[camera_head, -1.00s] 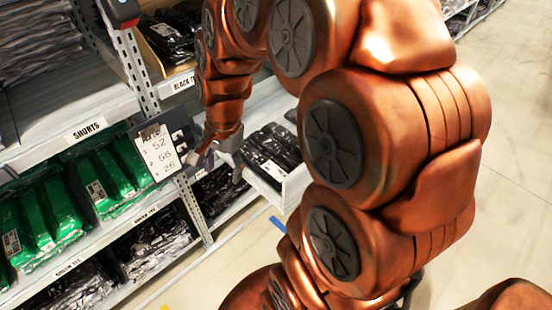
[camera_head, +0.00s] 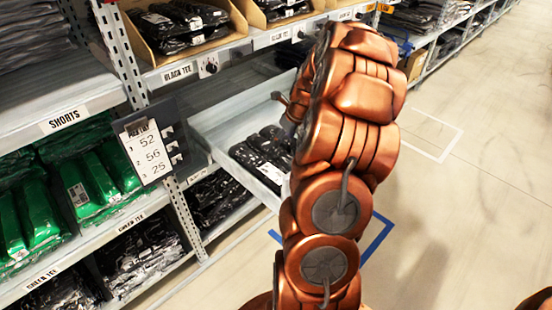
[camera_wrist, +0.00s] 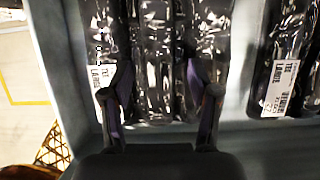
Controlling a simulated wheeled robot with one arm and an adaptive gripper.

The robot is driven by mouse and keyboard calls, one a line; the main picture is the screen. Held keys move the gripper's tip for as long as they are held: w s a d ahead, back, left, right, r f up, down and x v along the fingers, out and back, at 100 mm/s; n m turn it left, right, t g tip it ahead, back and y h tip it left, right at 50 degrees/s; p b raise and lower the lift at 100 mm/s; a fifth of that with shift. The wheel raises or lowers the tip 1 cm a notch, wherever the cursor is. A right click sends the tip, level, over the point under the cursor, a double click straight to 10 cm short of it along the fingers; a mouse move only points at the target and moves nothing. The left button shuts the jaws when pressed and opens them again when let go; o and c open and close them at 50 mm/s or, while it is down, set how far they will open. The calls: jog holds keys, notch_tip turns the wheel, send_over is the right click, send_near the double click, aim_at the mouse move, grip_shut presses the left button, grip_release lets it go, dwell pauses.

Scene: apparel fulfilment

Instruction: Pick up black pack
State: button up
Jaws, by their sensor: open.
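Black packs in clear shiny wrap (camera_head: 262,150) lie in a pale pulled-out tray (camera_head: 206,125) right of the shelf post. In the wrist view, my gripper (camera_wrist: 160,82) is open, its two fingers apart over a black pack (camera_wrist: 155,45). More wrapped packs lie close on both sides, one with a white label at the left. I cannot tell whether the fingertips touch the pack. In the head view my gripper is mostly hidden behind my arm.
Another labelled black pack (camera_wrist: 290,60) lies to the right in the wrist view. The tray's near wall (camera_wrist: 255,145) runs close by my fingers. Bins of black packs (camera_head: 185,25) stand on the shelf above. Green packs (camera_head: 98,180) fill the left shelf. A pick list sign (camera_head: 150,150) hangs from the post.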

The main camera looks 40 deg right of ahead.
aim_at(277, 151)
jog(key=shift+a+x, duration=0.15)
jog(key=shift+x, duration=1.7)
jog(key=shift+a+x, duration=0.1)
jog(key=shift+x, duration=1.75)
jog(key=shift+s, duration=0.15)
jog(key=shift+c, duration=0.3)
jog(key=c, duration=1)
